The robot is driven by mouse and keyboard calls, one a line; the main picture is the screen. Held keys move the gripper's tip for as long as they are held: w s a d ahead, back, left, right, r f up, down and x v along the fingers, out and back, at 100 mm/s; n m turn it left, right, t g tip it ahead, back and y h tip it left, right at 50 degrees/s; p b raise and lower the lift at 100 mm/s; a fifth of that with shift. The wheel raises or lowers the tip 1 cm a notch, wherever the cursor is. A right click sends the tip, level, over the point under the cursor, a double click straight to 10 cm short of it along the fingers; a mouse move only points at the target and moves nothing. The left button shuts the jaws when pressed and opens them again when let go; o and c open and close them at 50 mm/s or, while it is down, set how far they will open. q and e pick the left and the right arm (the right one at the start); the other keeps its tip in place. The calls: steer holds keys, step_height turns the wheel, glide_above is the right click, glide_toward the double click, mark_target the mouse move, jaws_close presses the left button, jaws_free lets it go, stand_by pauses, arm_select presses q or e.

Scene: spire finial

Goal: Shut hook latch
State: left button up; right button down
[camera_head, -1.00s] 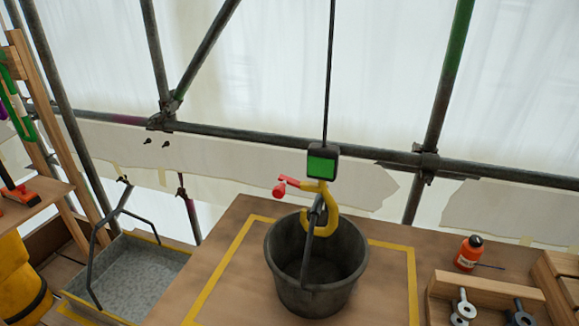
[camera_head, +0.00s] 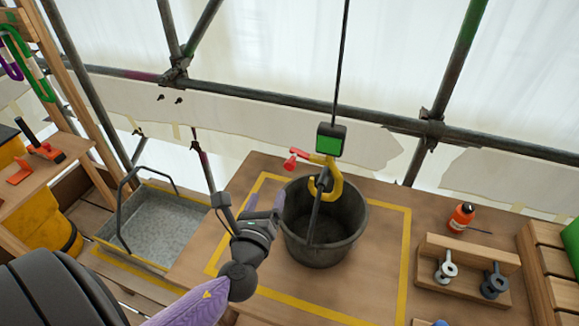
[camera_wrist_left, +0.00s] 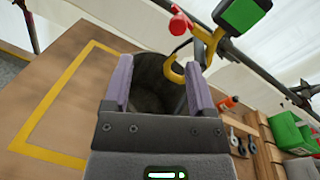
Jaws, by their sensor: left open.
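The yellow hook (camera_head: 331,180) hangs on a cable below a dark block with a green face (camera_head: 331,139). Its red latch (camera_head: 297,156), with a round red knob, sticks out to the left, away from the hook's mouth, so the latch stands open. The knob (camera_wrist_left: 178,26) also shows in the left wrist view. The handle of the dark bucket (camera_head: 350,238) passes through the hook. My left gripper (camera_head: 264,205) is open and empty, at the bucket's left side and below the latch, apart from it. Its purple fingers (camera_wrist_left: 160,85) frame the bucket in the wrist view. My right gripper is not in view.
A grey metal tray (camera_head: 155,225) with a raised handle stands at left. An orange bottle (camera_head: 461,217) and a wooden rack (camera_head: 467,256) with eye bolts are at right. Scaffold tubes cross behind. The air left of the latch looks clear.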

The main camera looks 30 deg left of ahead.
mark_target(289, 168)
arm_select(q)
steer(key=w+m, duration=0.2)
steer(key=w, duration=0.1)
steer(key=w+a+m+h, duration=0.1)
steer(key=w+m, duration=0.1)
steer(key=w, duration=0.2)
steer(key=w+m+t+h+b, duration=0.1)
steer(key=w, duration=0.3)
steer(key=shift+a+m, duration=0.25)
steer(key=shift+m, duration=0.15)
jaws_close()
